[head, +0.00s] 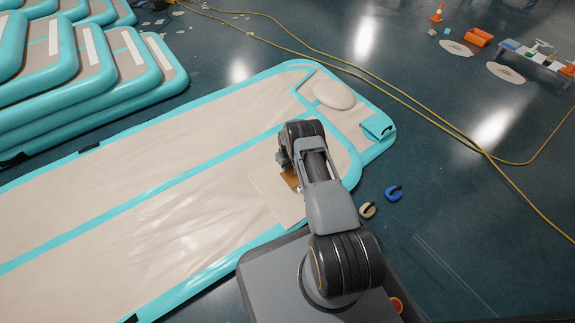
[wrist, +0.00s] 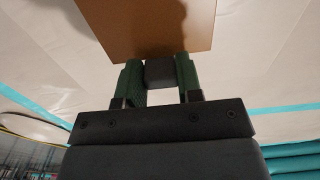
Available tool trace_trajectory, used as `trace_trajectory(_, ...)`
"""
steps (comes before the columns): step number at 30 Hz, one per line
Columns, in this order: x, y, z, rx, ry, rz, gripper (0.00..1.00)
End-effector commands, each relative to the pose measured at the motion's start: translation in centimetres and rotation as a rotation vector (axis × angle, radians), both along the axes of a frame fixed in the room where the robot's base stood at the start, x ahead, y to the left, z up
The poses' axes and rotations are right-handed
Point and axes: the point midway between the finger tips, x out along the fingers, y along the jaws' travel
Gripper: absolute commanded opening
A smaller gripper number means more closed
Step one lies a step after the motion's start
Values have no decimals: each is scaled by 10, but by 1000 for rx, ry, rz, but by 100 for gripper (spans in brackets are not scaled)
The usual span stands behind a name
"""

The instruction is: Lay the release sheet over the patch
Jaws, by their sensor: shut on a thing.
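The release sheet is a flat brown sheet (wrist: 145,28). In the wrist view my gripper (wrist: 160,72) is shut on a dark grey block at the sheet's near edge, with one green finger on each side. In the head view only a small brown part of the sheet (head: 291,180) shows beside my arm, which hides most of it and the gripper. A pale beige square (head: 272,198), which looks like the patch, lies on the inflatable track under and left of the sheet. I cannot tell whether the sheet touches it.
The beige track (head: 130,180) with teal edges fills the left and middle. A beige oval pad (head: 333,95) and a folded teal piece (head: 378,126) lie at its far end. Blue (head: 393,193) and tan (head: 368,210) handled items sit on the floor. A yellow hose (head: 430,120) crosses behind.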

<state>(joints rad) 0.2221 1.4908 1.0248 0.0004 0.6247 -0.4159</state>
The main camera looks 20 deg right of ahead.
Motion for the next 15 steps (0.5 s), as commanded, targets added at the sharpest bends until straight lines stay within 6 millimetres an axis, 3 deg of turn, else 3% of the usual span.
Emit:
trace_trajectory(11, 0, 0, -8, 0, 0, 0, 11)
trace_trajectory(12, 0, 0, -8, 0, 0, 0, 37)
trace_trajectory(15, 0, 0, -8, 0, 0, 0, 46)
